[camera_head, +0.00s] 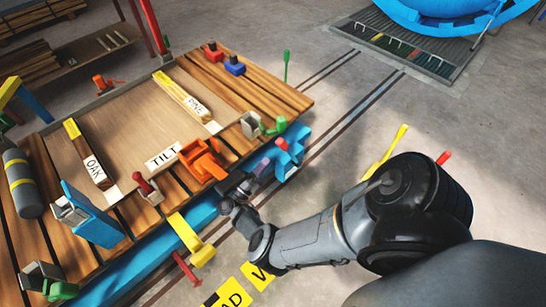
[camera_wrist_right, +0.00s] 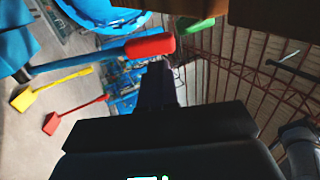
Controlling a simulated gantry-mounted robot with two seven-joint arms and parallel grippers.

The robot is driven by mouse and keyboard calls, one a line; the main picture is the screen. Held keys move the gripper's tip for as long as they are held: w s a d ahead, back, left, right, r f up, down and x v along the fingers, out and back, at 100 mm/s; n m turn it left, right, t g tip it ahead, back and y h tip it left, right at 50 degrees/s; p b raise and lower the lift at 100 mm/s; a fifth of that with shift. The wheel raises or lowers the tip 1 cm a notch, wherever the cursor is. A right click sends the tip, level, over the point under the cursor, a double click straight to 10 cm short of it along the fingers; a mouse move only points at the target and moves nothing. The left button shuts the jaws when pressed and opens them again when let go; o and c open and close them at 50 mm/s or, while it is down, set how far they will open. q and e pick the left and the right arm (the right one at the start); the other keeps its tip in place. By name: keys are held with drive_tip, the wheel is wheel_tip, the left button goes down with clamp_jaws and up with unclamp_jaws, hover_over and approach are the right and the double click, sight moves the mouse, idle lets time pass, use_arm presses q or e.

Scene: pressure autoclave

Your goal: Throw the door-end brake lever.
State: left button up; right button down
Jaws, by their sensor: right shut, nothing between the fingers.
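A lever with a red grip (camera_head: 282,143) stands by the blue bracket (camera_head: 292,152) at the cart's right side. In the right wrist view a red grip (camera_wrist_right: 150,46) on a blue shaft crosses just ahead of the fingers. It looks like the same lever, but no label confirms it as the door-end brake. My right gripper (camera_head: 262,168) is shut and empty, close beside the bracket. Its dark fingers also show in the right wrist view (camera_wrist_right: 157,75), near the red grip; contact cannot be told. My left gripper is out of view.
The floor toward the blue vessel (camera_head: 445,15) is open.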

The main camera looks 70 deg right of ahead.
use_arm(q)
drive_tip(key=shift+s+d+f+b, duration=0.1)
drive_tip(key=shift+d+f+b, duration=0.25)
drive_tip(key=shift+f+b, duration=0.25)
use_arm(e)
drive_tip(key=v, duration=0.5)
drive_tip(key=shift+w+a+r, duration=0.1)
drive_tip(key=shift+a+r, duration=0.1)
drive_tip(key=shift+r, duration=0.05)
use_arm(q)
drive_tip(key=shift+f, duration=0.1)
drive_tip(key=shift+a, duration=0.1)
